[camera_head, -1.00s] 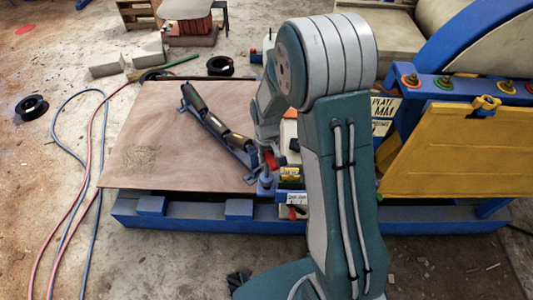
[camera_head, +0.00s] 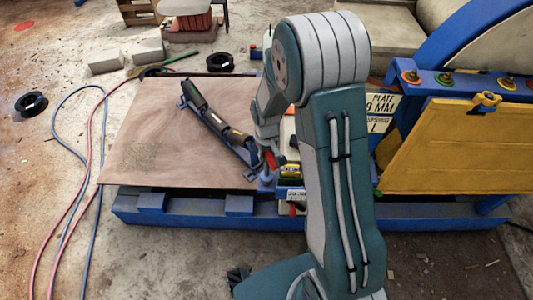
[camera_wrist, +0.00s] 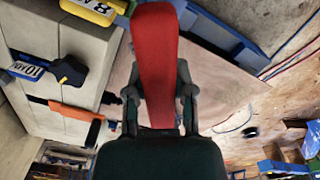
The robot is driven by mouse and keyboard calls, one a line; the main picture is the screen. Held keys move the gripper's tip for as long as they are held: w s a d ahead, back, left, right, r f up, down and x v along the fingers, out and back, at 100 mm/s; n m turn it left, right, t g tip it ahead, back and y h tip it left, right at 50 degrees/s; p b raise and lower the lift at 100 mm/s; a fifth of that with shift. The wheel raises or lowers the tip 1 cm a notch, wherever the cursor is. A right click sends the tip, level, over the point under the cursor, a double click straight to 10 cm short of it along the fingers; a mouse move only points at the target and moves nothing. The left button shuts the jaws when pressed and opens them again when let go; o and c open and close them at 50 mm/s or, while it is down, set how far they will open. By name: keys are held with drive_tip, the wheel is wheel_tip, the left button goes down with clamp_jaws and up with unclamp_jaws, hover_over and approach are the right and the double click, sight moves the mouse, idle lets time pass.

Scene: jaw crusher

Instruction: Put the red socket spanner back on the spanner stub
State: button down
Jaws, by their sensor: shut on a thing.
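The red socket spanner (camera_wrist: 157,60) fills the upper middle of the wrist view, its red handle pointing up in that picture. My gripper (camera_wrist: 160,100) is shut on it, with one finger on each side. In the head view a small red part of the spanner (camera_head: 271,160) shows just below my gripper (camera_head: 267,143). A short blue-grey post (camera_head: 266,176), which may be the spanner stub, stands close below that red part. I cannot tell whether the spanner touches it. My arm hides much of this area.
A brown board (camera_head: 145,135) on the blue frame (camera_head: 180,217) carries a roller bracket (camera_head: 215,122) left of my gripper. Labelled blocks (camera_head: 290,171) sit close at its right. A yellow panel (camera_head: 460,150) stands further right. Hoses (camera_head: 88,170) lie on the floor at left.

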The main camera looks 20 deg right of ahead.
drive_tip(key=shift+f, duration=0.95)
drive_tip(key=shift+c, duration=2)
unclamp_jaws()
wheel_tip(320, 180, up, 12)
drive_tip(key=shift+w+f, duration=0.1)
drive_tip(key=shift+f, duration=0.1)
drive_tip(key=shift+r, duration=0.4)
drive_tip(key=s+r+m+t, duration=0.2)
drive_tip(key=s+r+t, duration=0.3)
drive_tip(key=s+r, duration=1.3)
drive_tip(key=s, duration=0.3)
drive_tip(key=shift+r+t, duration=0.3)
drive_tip(key=shift+r, duration=0.1)
